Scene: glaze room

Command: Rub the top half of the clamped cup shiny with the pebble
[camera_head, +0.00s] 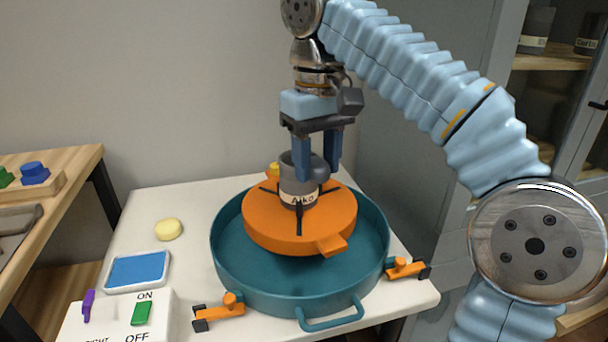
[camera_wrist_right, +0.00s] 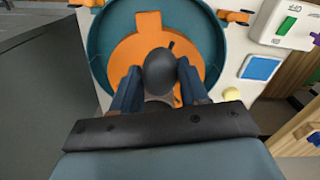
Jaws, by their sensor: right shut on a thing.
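The dark grey cup (camera_head: 299,187) with a pale name label stands upright on the orange wheel head (camera_head: 275,233), between dark clamp pieces. My right gripper (camera_head: 318,165) points down from above, its blue fingers at the cup's top. It is shut on the dark, smooth pebble (camera_head: 320,168), which fills the gap between the fingers in the wrist view (camera_wrist_right: 160,72). The pebble appears at the upper right side of the cup; whether it touches the wall I cannot tell. In the wrist view the pebble and fingers hide most of the cup. My left gripper is not in view.
A teal basin (camera_head: 230,262) surrounds the wheel, with orange latches (camera_head: 220,312) at its rim. A switch box (camera_head: 165,325) with green and purple levers, a blue pad (camera_head: 138,271) and a yellow sponge (camera_head: 168,229) lie left on the white table. A grey cabinet stands right.

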